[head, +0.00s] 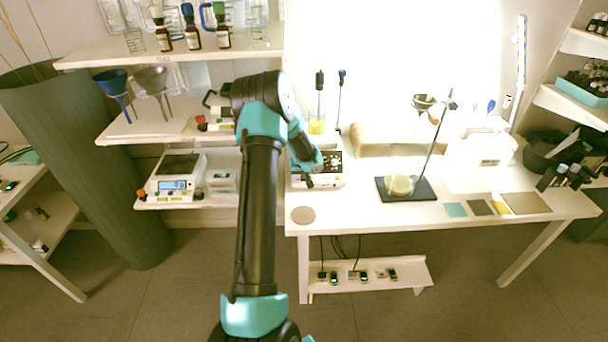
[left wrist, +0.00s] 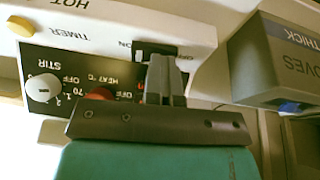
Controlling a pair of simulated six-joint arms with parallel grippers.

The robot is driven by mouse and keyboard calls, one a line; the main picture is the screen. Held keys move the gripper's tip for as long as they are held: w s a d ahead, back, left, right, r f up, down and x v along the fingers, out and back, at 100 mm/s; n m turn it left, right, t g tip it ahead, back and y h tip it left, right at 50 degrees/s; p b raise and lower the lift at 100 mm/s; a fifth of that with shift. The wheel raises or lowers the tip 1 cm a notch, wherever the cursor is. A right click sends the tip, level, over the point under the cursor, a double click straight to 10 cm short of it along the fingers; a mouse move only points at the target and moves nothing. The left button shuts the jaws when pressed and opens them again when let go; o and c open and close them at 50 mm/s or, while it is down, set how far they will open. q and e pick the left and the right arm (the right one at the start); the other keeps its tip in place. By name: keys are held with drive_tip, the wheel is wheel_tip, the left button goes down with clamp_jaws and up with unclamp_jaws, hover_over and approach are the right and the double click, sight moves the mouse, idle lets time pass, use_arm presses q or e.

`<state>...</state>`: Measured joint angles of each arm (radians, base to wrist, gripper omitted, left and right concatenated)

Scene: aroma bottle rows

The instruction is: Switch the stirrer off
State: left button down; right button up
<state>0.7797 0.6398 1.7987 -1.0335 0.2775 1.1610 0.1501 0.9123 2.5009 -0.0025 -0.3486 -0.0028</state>
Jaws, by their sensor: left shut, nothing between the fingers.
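The stirrer (head: 331,181) is a white box with a black control panel at the left end of the white table in the head view. A beaker of yellow liquid (head: 316,127) stands on or just behind it. The left wrist view shows the panel upside down, with a white STIR knob (left wrist: 42,88), a red HEAT knob (left wrist: 100,93) and a black switch (left wrist: 150,49) between ON and OFF labels. My left gripper (left wrist: 165,68) is shut and empty, its fingertips right at the switch and partly covering it. I cannot tell whether they touch. It also shows in the head view (head: 308,180).
A grey gloves box (left wrist: 275,62) is close beside my gripper in the left wrist view. A round disc (head: 303,215) lies at the table's front left. A stand on a black base (head: 420,194) is to the right. Shelves with bottles and a balance (head: 175,185) are at left.

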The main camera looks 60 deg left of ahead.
use_arm(q)
drive_tip(key=shift+d+f, duration=0.2)
drive_tip(key=shift+f, duration=0.1)
drive_tip(key=shift+d+r, duration=0.1)
drive_tip(key=shift+r, duration=0.35)
drive_tip(key=v, duration=0.7)
drive_tip(key=shift+r, duration=0.3)
